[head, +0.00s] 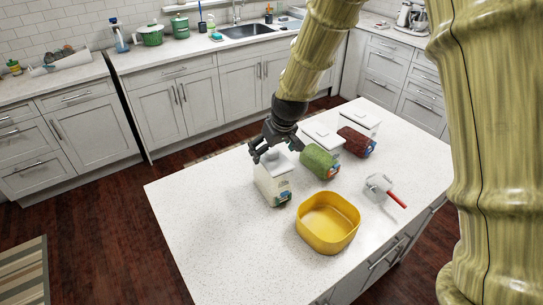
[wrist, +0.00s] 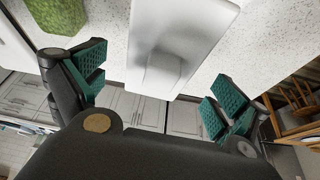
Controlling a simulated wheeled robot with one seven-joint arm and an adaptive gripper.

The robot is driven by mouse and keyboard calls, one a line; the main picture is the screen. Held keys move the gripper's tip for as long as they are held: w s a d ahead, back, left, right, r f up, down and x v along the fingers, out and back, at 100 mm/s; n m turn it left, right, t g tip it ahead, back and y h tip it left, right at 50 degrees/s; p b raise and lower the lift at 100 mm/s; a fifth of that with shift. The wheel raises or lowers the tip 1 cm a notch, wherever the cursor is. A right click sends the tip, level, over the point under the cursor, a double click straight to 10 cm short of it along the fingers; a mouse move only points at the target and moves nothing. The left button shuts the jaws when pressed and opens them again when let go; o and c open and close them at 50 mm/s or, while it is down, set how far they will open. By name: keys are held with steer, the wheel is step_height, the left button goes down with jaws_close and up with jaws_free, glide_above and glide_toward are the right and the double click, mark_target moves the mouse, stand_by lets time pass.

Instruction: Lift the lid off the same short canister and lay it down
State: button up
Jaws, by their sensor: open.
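A short white canister (head: 274,187) with a blue-and-dark patch low on its front stands upright on the white island counter, nearest to my gripper. My gripper (head: 275,149) is open just above its top, and its fingers hide part of the lid in the head view. In the wrist view a white lid (wrist: 200,25) with a raised knob (wrist: 163,72) fills the upper middle. The teal finger pads of my gripper (wrist: 157,92) stand apart on either side of the knob, with nothing held. I cannot tell whether they touch the lid.
A yellow bowl (head: 328,222) and a red-handled scoop (head: 380,184) are nearer. The counter's left side (head: 205,215) is clear.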

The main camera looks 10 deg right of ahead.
steer(key=shift+w+f, duration=0.15)
steer(key=shift+f, duration=0.25)
steer(key=c, duration=1.1)
steer(key=shift+c, duration=0.2)
steer(key=shift+r, duration=0.1)
